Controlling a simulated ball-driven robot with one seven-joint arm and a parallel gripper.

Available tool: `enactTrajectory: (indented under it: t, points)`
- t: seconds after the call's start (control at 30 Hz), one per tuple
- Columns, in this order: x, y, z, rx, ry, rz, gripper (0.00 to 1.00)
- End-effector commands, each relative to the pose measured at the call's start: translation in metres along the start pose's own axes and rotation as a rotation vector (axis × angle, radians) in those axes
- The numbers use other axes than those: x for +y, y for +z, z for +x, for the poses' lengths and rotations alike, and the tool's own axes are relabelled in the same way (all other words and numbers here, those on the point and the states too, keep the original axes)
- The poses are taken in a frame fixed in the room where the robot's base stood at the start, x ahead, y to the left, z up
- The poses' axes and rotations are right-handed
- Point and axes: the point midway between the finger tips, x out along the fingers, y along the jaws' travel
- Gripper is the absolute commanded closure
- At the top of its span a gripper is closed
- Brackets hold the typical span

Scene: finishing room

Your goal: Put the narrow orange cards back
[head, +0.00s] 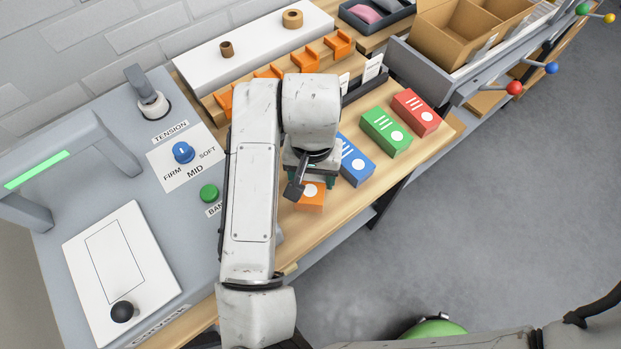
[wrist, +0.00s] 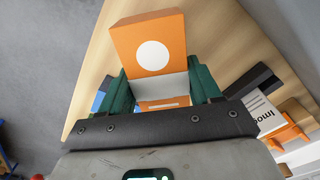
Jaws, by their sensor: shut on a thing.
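An orange card box (head: 313,201) with a white circle shows just below my gripper (head: 308,179) in the head view, over the wooden bench strip. In the wrist view the same orange box (wrist: 148,40) stands between the green fingers of my gripper (wrist: 162,88), which are shut on its sides. A pale band crosses the box between the fingers. Its lower part is largely hidden by the gripper. I cannot tell whether it touches the wood.
Blue (head: 354,160), green (head: 386,132) and red (head: 416,112) boxes lie in a row right of my gripper. Orange holders (head: 305,60) and a black slotted piece with white labels (head: 374,67) stand behind. A grey machine (head: 90,160) is at left.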

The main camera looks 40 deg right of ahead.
Motion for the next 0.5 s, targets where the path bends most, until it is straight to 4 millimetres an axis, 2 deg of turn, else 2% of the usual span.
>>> enactTrajectory:
  t: [0.17, 0.37, 0.5]
  points:
    - [-0.004, -0.006, 0.009, -0.001, 0.000, -0.001, 0.81]
    - [-0.004, -0.005, 0.036, -0.001, 0.000, -0.002, 0.81]
    - [-0.004, -0.005, 0.038, 0.000, -0.001, -0.001, 0.81]
